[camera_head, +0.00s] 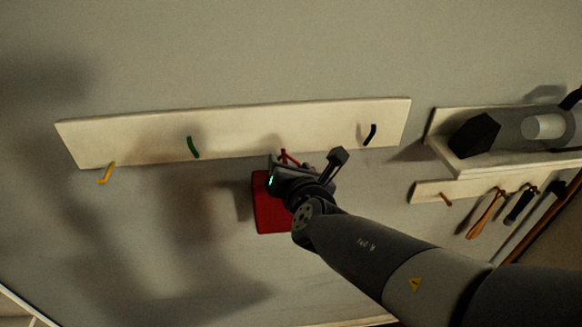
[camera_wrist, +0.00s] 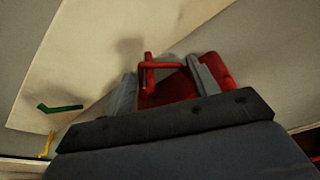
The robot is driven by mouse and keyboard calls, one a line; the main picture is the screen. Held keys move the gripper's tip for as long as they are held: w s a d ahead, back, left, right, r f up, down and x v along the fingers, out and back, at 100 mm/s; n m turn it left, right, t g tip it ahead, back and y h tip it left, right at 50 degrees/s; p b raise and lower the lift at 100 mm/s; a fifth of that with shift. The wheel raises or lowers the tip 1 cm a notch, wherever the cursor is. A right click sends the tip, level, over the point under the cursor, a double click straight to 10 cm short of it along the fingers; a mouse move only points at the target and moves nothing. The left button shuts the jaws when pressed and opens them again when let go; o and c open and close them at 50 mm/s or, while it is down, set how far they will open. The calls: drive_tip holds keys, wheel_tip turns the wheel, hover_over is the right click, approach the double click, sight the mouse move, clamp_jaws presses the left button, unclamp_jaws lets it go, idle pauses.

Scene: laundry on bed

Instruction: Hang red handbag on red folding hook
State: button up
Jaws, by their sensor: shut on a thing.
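The red handbag (camera_head: 270,212) hangs in front of the wall below my gripper (camera_head: 280,174), partly hidden by my arm. In the wrist view my gripper (camera_wrist: 160,68) has its two grey fingers on either side of red parts of the handbag (camera_wrist: 172,90), and it is shut on the bag. The red folding hook (camera_head: 289,157) shows just above my gripper at the board's lower edge. In the wrist view the red hook (camera_wrist: 148,72) appears close to the bag, between the fingertips. I cannot tell whether the bag's handle is around the hook or only beside it.
A pale board (camera_head: 250,122) on the wall also carries a yellow hook (camera_head: 106,173), a green hook (camera_head: 193,148) and a black hook (camera_head: 370,134). At right is a shelf (camera_head: 460,165) with dark items, and tools (camera_head: 486,213) hang below it. The wall left of the bag is clear.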

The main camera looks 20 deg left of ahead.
drive_tip(key=shift+r, duration=0.1)
drive_tip(key=o, duration=1.8)
drive_tip(key=p+v, duration=0.1)
drive_tip(key=v, duration=0.9)
drive_tip(key=shift+s+d+r+p, duration=0.1)
drive_tip(key=shift+s+d+p, duration=0.15)
drive_tip(key=shift+s+p, duration=0.1)
